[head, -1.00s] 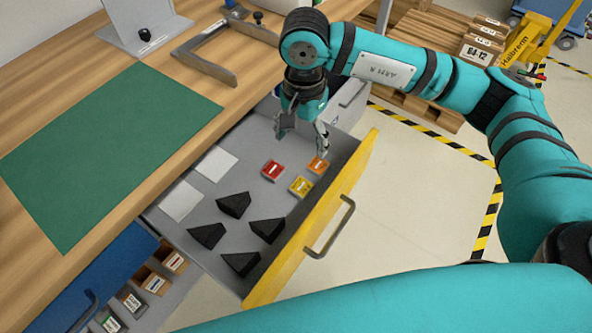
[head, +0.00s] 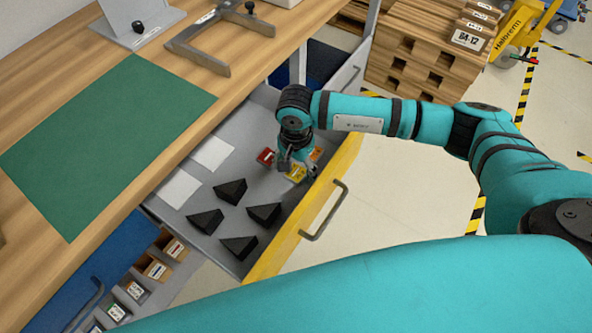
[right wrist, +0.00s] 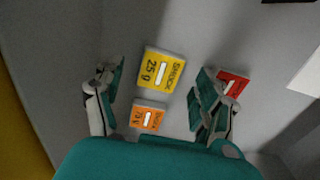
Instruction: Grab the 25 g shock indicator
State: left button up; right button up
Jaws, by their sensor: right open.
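The yellow shock indicator (right wrist: 154,73), marked "SHOCK 25 g", lies flat in the open drawer. In the right wrist view it sits just beyond and between the spread fingers of my right gripper (right wrist: 157,92). In the head view the yellow indicator (head: 297,175) is partly covered by my right gripper (head: 298,168), which is low over the drawer, open and empty. An orange indicator (right wrist: 148,117) lies between the fingers, nearer the palm. A red indicator (right wrist: 236,85) is partly behind the right-hand finger. My left gripper is out of view.
The drawer's yellow front (head: 290,246) and side walls bound the space. Several black wedges (head: 231,190) and white cards (head: 213,153) lie in the same drawer. A workbench with a green mat (head: 108,145) is at left. Small labelled boxes (head: 157,270) sit in a lower drawer.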

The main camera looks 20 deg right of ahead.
jog(key=shift+f, duration=0.6)
jog(key=c, duration=0.9)
jog(key=shift+c, duration=0.2)
